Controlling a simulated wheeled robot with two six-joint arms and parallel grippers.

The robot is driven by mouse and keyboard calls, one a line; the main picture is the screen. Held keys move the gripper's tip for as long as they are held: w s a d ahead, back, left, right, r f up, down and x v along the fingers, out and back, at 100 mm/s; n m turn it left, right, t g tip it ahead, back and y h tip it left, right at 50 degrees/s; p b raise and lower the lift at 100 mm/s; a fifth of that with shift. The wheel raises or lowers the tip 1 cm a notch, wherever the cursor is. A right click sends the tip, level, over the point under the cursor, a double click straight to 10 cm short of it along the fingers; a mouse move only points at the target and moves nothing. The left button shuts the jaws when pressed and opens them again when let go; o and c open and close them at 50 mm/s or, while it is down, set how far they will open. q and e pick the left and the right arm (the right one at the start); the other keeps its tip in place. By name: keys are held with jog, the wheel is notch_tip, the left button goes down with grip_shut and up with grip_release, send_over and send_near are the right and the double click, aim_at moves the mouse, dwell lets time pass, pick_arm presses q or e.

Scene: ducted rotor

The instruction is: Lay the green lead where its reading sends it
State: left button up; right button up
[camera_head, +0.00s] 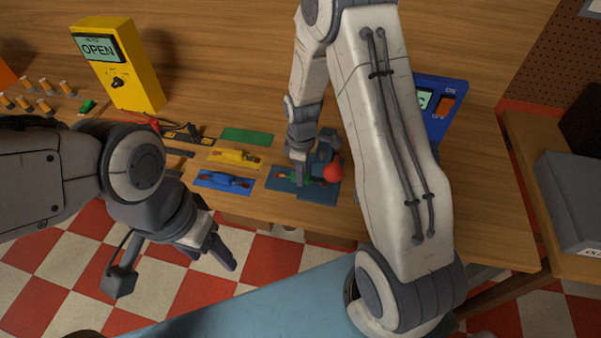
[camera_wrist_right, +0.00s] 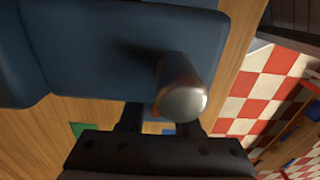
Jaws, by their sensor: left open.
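The green lead (camera_head: 317,180) lies at a dark blue fixture (camera_head: 318,194) with a red ball knob (camera_head: 333,172). My right gripper (camera_head: 300,176) is down at the lead, its fingertips close over it; I cannot tell whether they grip it. In the right wrist view, a blue block (camera_wrist_right: 120,35) and a metal-ended post (camera_wrist_right: 184,100) hide the fingertips. The yellow meter (camera_head: 118,70) reads OPEN at the back left. The green mat (camera_head: 246,136) is bare. My left gripper (camera_head: 222,252) is open and empty, in front of the table edge.
A yellow mat (camera_head: 222,155) with a yellow lead and a blue mat (camera_head: 211,182) with a blue lead lie left of the fixture. A blue box with an orange switch (camera_head: 446,104) stands right, partly behind my right arm. Several orange-topped pieces (camera_head: 45,85) stand far left.

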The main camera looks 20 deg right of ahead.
jog(key=o, duration=0.4)
jog(key=shift+c, duration=0.2)
jog(key=shift+r, duration=0.15)
notch_tip(320, 180, up, 12)
jog(key=b, duration=0.2)
jog(key=s+a+r+m, duration=0.2)
jog(key=s+a+r, duration=0.3)
jog(key=s+a, duration=0.7)
jog(key=s+a+m+y, duration=0.1)
jog(key=s+a+m, duration=0.1)
jog(key=s, duration=0.9)
jog(key=shift+s+a+r, duration=0.15)
jog(key=shift+s, duration=0.2)
